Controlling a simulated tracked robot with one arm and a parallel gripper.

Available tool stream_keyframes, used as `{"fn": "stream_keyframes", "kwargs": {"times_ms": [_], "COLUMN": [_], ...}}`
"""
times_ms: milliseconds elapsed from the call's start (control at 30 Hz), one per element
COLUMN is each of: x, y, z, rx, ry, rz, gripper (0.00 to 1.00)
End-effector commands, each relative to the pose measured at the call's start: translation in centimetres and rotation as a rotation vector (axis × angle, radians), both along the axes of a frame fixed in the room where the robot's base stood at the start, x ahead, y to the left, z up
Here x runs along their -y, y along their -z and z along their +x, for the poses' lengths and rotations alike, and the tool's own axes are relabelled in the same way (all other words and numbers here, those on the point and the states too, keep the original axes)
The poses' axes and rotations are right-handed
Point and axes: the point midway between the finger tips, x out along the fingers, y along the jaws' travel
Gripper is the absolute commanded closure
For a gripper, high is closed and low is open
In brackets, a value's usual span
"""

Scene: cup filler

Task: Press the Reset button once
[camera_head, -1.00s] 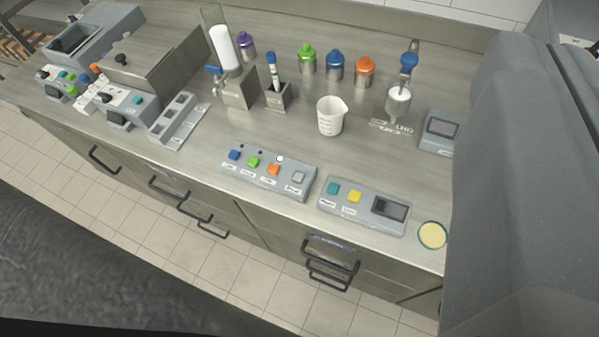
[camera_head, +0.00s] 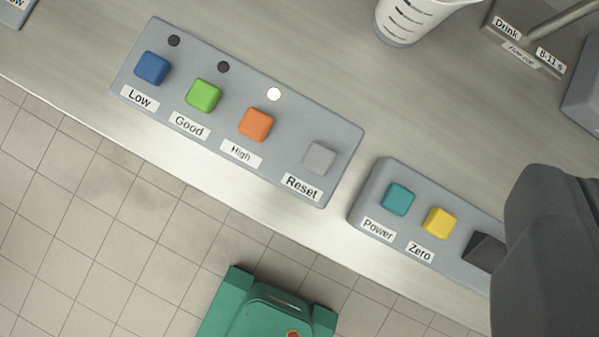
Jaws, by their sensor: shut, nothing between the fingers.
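The Reset button (camera_head: 320,158) is a grey square key at the right end of a grey button panel (camera_head: 345,135). Its white "Reset" label (camera_head: 301,187) lies just below it. The button is unobstructed and nothing touches it. On the same panel to its left are a blue Low button (camera_head: 152,68), a green Good button (camera_head: 203,96) and an orange High button (camera_head: 256,124). The round lamp (camera_head: 274,94) above High is white; the two lamps farther left are dark. A dark grey part of my arm fills the lower right. My gripper's fingertips do not show.
Right of the panel, across a narrow gap, a second grey panel (camera_head: 365,205) has a teal Power button (camera_head: 398,199) and a yellow Zero button (camera_head: 439,223). A white measuring cup (camera_head: 415,20) stands behind. The counter's front edge runs just below the panels.

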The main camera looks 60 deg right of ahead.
Motion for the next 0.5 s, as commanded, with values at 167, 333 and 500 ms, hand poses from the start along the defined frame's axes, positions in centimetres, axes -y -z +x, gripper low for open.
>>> {"fn": "stream_keyframes", "kwargs": {"times_ms": [167, 333, 500], "x": [-3.0, -4.2, -4.4], "y": [5.2, 7.2, 7.5], "z": [0.5, 0.6, 0.6], "rx": [-0.057, -0.075, -0.076], "ry": [-0.035, -0.05, -0.052], "rz": [-0.081, -0.111, -0.115], "gripper": [1.0, 1.0, 1.0]}}
